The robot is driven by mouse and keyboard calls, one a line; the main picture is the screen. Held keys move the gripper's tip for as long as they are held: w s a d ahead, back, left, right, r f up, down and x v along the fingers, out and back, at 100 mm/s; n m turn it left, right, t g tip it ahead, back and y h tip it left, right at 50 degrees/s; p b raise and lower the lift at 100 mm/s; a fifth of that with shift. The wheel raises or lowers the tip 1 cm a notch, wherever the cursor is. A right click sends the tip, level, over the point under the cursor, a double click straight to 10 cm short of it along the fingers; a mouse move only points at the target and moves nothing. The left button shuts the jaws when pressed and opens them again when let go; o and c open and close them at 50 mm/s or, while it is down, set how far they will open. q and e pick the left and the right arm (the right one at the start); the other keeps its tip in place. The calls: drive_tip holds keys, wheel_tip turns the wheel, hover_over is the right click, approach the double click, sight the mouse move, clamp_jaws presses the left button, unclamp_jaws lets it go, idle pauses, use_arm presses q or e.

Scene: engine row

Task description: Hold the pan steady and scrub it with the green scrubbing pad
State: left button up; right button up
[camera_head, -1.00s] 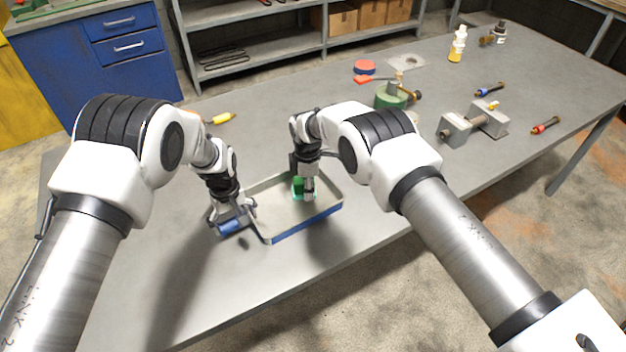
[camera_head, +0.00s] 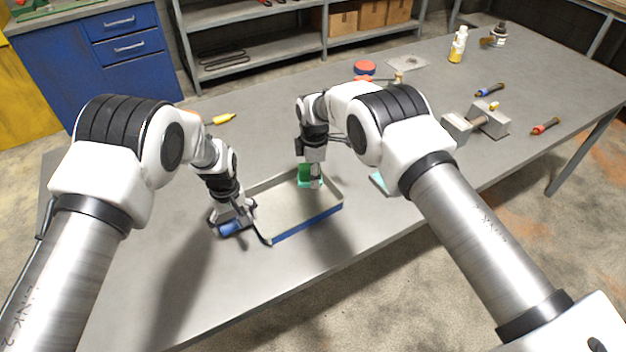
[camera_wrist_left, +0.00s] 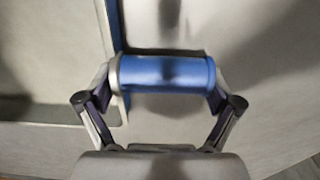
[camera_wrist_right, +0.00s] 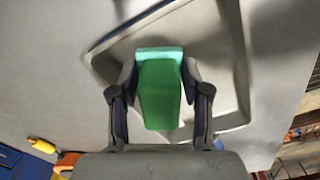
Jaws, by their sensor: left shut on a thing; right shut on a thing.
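The pan (camera_head: 290,212) is a shallow rectangular tray with a blue outer wall and a light grey inside, lying on the table. My left gripper (camera_head: 233,222) is shut on the pan's blue cylindrical handle (camera_wrist_left: 165,73) at its left end. My right gripper (camera_head: 312,178) is shut on the green scrubbing pad (camera_wrist_right: 160,90), which has a green grip block on top. The pad is at the far right part of the pan's inside. Whether its underside touches the pan floor is hard to tell.
A teal flat piece (camera_head: 379,182) lies right of the pan, partly behind my right arm. A yellow-handled tool (camera_head: 223,118) lies behind the pan. A grey metal fixture (camera_head: 476,121), bottles (camera_head: 458,45) and small tools stand farther right. The table in front of the pan is clear.

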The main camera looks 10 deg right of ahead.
drive_tip(key=shift+r, duration=1.9)
use_arm(q)
drive_tip(key=o, duration=1.2)
wheel_tip(320, 180, up, 12)
drive_tip(key=shift+f, duration=0.1)
use_arm(e)
drive_tip(key=shift+f, duration=0.1)
